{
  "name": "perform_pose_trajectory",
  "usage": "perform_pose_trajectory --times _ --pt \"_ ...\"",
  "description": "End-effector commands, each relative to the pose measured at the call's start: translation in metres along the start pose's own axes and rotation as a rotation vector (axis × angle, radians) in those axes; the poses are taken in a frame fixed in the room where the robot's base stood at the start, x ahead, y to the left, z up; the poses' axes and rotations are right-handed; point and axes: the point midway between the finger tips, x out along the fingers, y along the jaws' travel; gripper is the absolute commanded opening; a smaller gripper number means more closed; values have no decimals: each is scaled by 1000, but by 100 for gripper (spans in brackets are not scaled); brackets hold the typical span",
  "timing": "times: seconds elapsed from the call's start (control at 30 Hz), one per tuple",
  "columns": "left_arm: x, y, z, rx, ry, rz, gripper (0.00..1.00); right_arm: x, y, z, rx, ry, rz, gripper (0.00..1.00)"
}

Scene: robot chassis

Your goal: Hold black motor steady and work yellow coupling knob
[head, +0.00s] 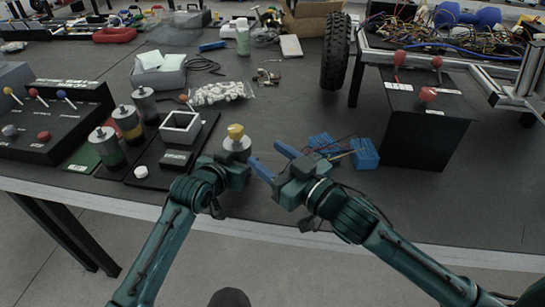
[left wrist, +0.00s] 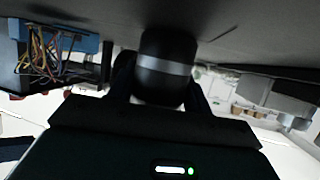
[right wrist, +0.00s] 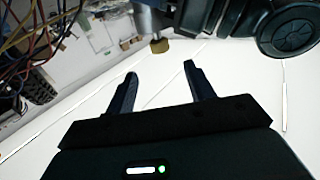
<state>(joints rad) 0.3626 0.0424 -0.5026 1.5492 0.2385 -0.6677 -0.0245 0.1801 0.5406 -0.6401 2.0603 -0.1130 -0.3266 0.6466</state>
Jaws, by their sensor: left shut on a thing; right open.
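The black motor (left wrist: 165,75) is a dark cylinder with a grey band between my left fingers in the left wrist view. In the head view my left gripper (head: 240,163) is shut around its lower part, which is mostly hidden. The yellow coupling knob (head: 236,132) tops the motor, which stands about upright. The knob also shows upside down in the right wrist view (right wrist: 159,46). My right gripper (head: 270,162) is open and empty, just right of the motor and apart from the knob. Its two fingers (right wrist: 158,75) have nothing between them.
Several cylinders (head: 130,124) and a white square frame (head: 180,127) stand left of the motor. Blue wired blocks (head: 364,154) lie right, beside a black box (head: 430,120) with red knobs. A wheel (head: 336,52) stands behind. Dark tabletop behind the motor is fairly clear.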

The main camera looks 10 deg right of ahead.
Motion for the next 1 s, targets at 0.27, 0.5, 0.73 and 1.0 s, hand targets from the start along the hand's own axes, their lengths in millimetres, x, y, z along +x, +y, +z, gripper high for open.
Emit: perform_pose_trajectory --times 0.27,0.5,0.73,1.0 --pt "0 1 0 0 -1 2 0 6 4 -2 -76 23 -6 52" --pt "0 1 0 -1 -1 2 0 36 25 -15 -643 193 -46 52" --pt "0 1 0 -1 -1 2 0 60 44 -24 -1386 430 -75 52" --pt "0 1 0 -1 -1 2 0 67 64 -17 -2182 782 -81 52"
